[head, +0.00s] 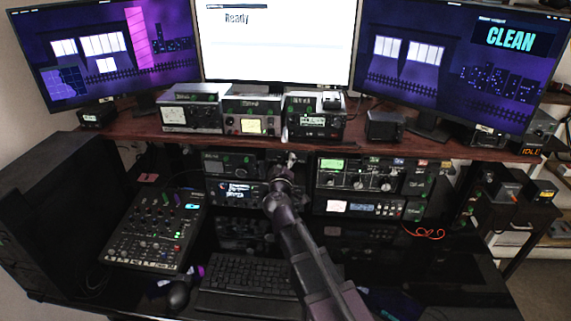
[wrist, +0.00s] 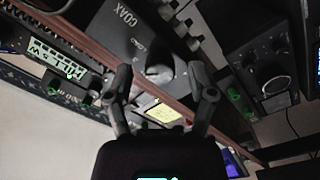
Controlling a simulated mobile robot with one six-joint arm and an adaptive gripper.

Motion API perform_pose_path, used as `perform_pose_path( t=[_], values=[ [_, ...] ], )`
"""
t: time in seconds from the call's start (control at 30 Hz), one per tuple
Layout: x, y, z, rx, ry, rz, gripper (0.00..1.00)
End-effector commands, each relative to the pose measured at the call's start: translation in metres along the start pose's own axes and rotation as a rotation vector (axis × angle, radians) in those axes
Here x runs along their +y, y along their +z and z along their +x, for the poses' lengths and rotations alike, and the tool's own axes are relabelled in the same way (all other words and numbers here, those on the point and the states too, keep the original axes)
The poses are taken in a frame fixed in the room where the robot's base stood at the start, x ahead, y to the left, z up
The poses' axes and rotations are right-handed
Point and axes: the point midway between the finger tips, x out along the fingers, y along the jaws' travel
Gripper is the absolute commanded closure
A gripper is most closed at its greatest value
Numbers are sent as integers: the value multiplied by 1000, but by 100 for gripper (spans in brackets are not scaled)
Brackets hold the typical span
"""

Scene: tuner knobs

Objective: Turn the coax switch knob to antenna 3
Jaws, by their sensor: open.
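The coax switch is a dark grey box (wrist: 127,38) marked COAX, seen tilted in the upper middle of the wrist view. Its rounded grey knob (wrist: 160,71) shows between my fingertips. My gripper (wrist: 160,80) is open, with one finger to each side of the knob in this view. I cannot tell whether either finger touches it. The antenna numbers and the knob's pointer are too small or dark to read. In the head view my gripper (head: 284,170) is at the rack gap below the shelf, and my arm hides most of the switch there.
A brown shelf (head: 240,141) runs just above my gripper, carrying several radios. Rack units with knobs stand close on both sides, including a radio (head: 375,175) at right. A mixer (head: 155,228) and a keyboard (head: 250,275) lie on the dark desk below. Three monitors stand behind.

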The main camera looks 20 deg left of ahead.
Motion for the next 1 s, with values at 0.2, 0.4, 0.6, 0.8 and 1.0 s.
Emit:
perform_pose_path(
  t=[0.2,0.4,0.6,0.8,1.0],
  values=[
    [0,0,-2,0,0,1,29],
    [0,0,-12,0,-1,1,29],
    [1,1,-36,0,-1,1,29],
    [1,1,-69,1,-1,0,29],
    [0,1,-99,1,-1,0,29]
  ],
)
